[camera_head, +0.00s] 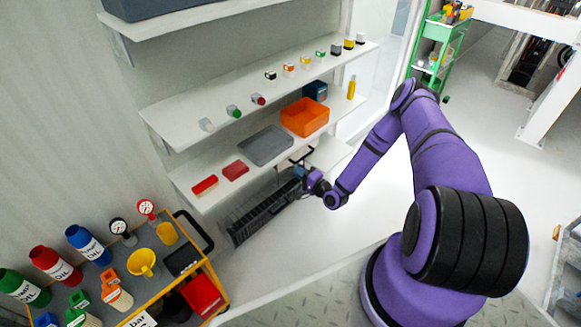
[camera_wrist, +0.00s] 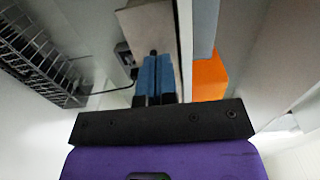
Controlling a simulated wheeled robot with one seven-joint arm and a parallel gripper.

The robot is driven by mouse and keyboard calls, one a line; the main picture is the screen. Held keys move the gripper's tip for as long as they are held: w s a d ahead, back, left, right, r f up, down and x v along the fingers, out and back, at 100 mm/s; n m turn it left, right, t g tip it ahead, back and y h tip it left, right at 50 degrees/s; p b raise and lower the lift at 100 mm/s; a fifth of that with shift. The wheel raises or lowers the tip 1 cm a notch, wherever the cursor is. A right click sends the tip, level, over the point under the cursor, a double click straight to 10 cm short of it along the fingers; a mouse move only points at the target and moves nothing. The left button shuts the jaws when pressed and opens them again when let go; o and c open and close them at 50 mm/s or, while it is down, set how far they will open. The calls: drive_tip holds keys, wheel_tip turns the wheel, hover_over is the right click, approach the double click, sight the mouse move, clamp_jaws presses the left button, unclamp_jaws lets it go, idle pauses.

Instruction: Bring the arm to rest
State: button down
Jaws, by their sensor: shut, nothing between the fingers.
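My purple arm reaches from the lower right of the head view toward the wall shelves. My gripper (camera_head: 299,172) is by the front of the lower shelves, just above a dark wire basket (camera_head: 262,212). In the wrist view, my gripper's two blue fingers (camera_wrist: 155,78) are together with nothing between them. A grey-brown box-like surface (camera_wrist: 148,28) lies beyond the fingertips. I cannot tell whether the fingers touch it.
A cart (camera_head: 205,262) with oil bottles stands at lower left, a green trolley (camera_head: 440,45) at upper right. The floor between (camera_head: 385,195) is clear.

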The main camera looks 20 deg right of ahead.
drive_tip(key=w+d+r+n+g+h, duration=0.1)
drive_tip(key=w+d+r+n+g, duration=0.15)
drive_tip(key=r, duration=0.35)
drive_tip(key=w+d+r+n+g, duration=0.1)
drive_tip(key=r+n, duration=0.2)
drive_tip(key=r, duration=0.3)
drive_tip(key=w+d+r+n+g+h, duration=0.1)
drive_tip(key=r+n+g, duration=0.1)
drive_tip(key=r, duration=0.4)
drive_tip(key=s+r+n+g+h, duration=0.1)
drive_tip(key=s+r+n+h, duration=0.1)
drive_tip(key=r, duration=1)
drive_tip(key=s+r+n+g+h, duration=0.2)
drive_tip(key=s+r, duration=0.1)
drive_tip(key=r, duration=0.9)
drive_tip(key=s+a+r+g+h, duration=0.1)
drive_tip(key=s+a+r, duration=0.2)
drive_tip(key=s+r, duration=0.5)
drive_tip(key=s+a+r+h, duration=0.1)
drive_tip(key=s+a+r, duration=0.2)
drive_tip(key=s+r, duration=0.5)
drive_tip(key=s+a+r+n+g, duration=0.1)
drive_tip(key=s+a+r, duration=0.1)
drive_tip(key=s, duration=0.8)
drive_tip(key=s+a+r+n+g+y, duration=0.1)
drive_tip(key=s+a, duration=0.1)
drive_tip(key=s, duration=0.9)
drive_tip(key=shift+a+r+y, duration=0.3)
drive_tip(key=shift+a+r, duration=0.05)
drive_tip(key=shift+a, duration=0.05)
